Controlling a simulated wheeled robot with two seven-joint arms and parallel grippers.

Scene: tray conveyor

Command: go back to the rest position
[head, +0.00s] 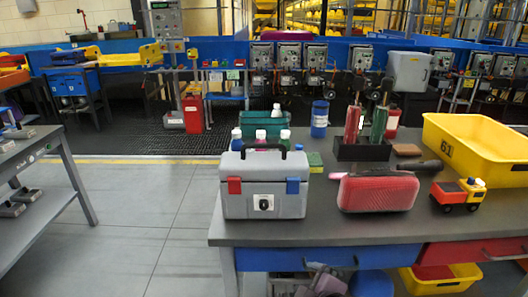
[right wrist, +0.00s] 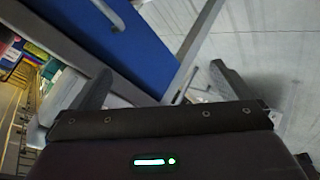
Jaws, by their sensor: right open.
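My right gripper (right wrist: 161,72) shows in the right wrist view. Its two dark fingers stand wide apart, with nothing between them. Beyond them are a blue panel (right wrist: 138,38), which looks like a drawer front of the workbench, and grey metal framing. Neither gripper shows in the head view, and my left gripper is in no view.
The grey workbench (head: 325,229) stands ahead on the right. It carries a grey toolbox (head: 264,203), a red case (head: 378,193), a toy truck (head: 459,194) and a yellow crate (head: 470,150). Another table (head: 30,150) stands at left. Open floor (head: 135,215) lies between them.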

